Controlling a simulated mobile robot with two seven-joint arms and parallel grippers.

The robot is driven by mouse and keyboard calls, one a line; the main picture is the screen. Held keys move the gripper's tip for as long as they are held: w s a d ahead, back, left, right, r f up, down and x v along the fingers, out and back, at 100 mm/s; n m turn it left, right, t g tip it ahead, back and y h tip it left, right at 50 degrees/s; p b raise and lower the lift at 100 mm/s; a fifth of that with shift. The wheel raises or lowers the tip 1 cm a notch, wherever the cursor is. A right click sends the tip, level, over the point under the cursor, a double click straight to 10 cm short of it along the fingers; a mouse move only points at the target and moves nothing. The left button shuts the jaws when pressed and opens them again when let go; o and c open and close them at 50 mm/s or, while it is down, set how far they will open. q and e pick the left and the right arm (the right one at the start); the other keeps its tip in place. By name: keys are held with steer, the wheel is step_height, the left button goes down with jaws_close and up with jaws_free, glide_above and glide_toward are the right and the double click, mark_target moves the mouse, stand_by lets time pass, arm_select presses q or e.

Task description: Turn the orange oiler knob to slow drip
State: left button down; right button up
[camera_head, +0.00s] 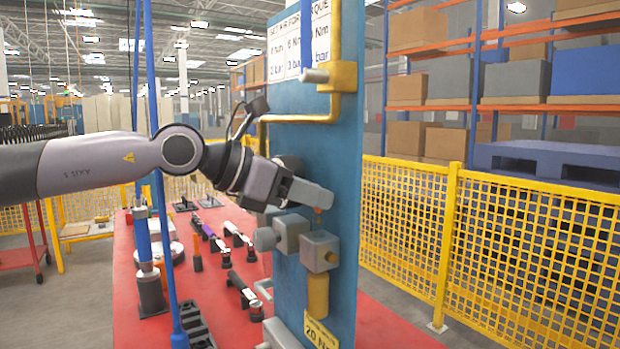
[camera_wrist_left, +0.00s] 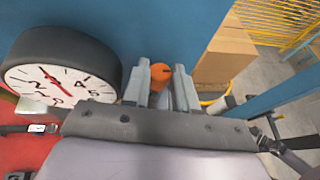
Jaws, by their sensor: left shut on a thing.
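The orange oiler knob (camera_wrist_left: 161,72) shows between the two fingers of my left gripper (camera_wrist_left: 160,80) in the left wrist view. The gripper is shut on the knob, with a finger on each side. In the head view my left gripper (camera_head: 316,200) reaches from the left to the blue panel (camera_head: 345,130), and only a small bit of orange (camera_head: 318,210) shows at its fingertips. The fingers hide most of the knob there. The knob's setting cannot be read. My right gripper is not in view.
A round gauge (camera_wrist_left: 55,85) with a red needle sits left of the fingers. Grey fittings (camera_head: 319,250) with a yellow pipe lie just below the gripper. Several tools lie on the red table (camera_head: 215,290). A yellow mesh fence (camera_head: 500,240) stands to the right.

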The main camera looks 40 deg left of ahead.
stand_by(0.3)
arm_select(q)
steer(key=c, duration=1.2)
jaws_free()
steer(key=shift+o, duration=0.2)
steer(key=shift+s, duration=0.1)
steer(key=b+v, duration=0.2)
steer(key=v, duration=0.5)
